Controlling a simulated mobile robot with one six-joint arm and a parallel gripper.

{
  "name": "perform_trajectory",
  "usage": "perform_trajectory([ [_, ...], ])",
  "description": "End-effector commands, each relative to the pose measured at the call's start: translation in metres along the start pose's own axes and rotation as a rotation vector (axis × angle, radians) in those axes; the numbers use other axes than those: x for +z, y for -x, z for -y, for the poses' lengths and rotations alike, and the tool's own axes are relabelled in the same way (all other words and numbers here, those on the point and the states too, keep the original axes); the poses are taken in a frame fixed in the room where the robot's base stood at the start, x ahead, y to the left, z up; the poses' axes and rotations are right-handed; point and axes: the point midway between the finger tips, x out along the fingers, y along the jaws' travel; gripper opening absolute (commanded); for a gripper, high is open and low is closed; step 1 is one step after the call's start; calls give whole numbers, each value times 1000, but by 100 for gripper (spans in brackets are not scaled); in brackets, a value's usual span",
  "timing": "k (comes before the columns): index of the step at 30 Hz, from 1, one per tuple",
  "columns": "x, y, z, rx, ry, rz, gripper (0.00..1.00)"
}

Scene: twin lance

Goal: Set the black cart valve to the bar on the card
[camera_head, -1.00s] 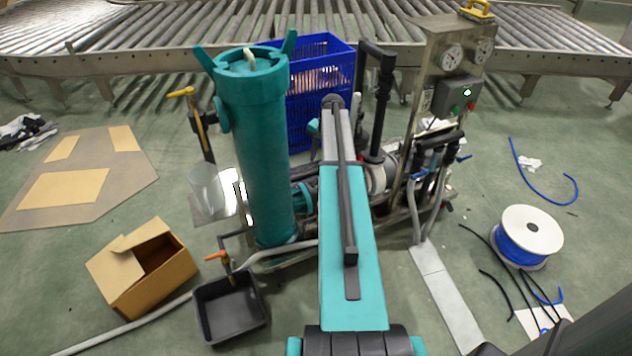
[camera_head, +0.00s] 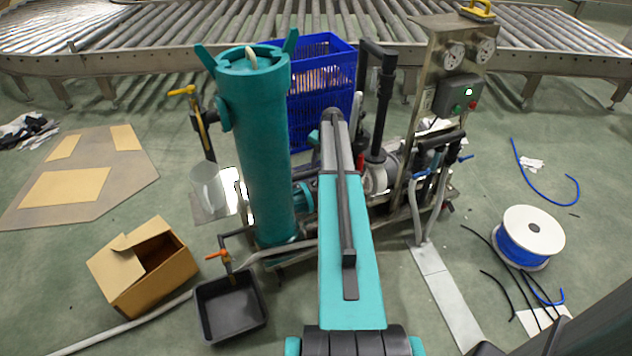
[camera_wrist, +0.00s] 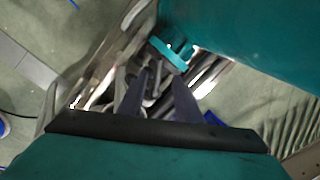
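The cart carries a tall teal vessel (camera_head: 256,150) and an upright metal panel (camera_head: 425,100) with two round gauges (camera_head: 452,56). Black pipework (camera_head: 384,100) rises between them. Valve levers show in yellow (camera_head: 182,91), orange (camera_head: 217,256) and blue (camera_head: 465,158). I cannot single out a black valve handle or read a card. My gripper (camera_wrist: 160,78) shows in the wrist view as two dark fingers, apart with nothing clearly between them. It is above the cart's piping, beside the teal vessel (camera_wrist: 245,35) and its teal fitting (camera_wrist: 172,54). In the head view my arm hides the gripper.
A blue crate (camera_head: 318,85) stands behind the vessel, before a roller conveyor (camera_head: 180,50). A black tub (camera_head: 230,308) and cardboard box (camera_head: 143,268) sit front left. A blue hose reel (camera_head: 525,238) and loose hoses lie right. Open floor shows around them.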

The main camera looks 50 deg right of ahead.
Motion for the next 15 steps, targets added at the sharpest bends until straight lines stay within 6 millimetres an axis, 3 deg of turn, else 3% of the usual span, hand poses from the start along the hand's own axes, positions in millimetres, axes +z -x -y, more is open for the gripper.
perform_trajectory([
  [15,-1,-69,0,0,-1,0,32],
])
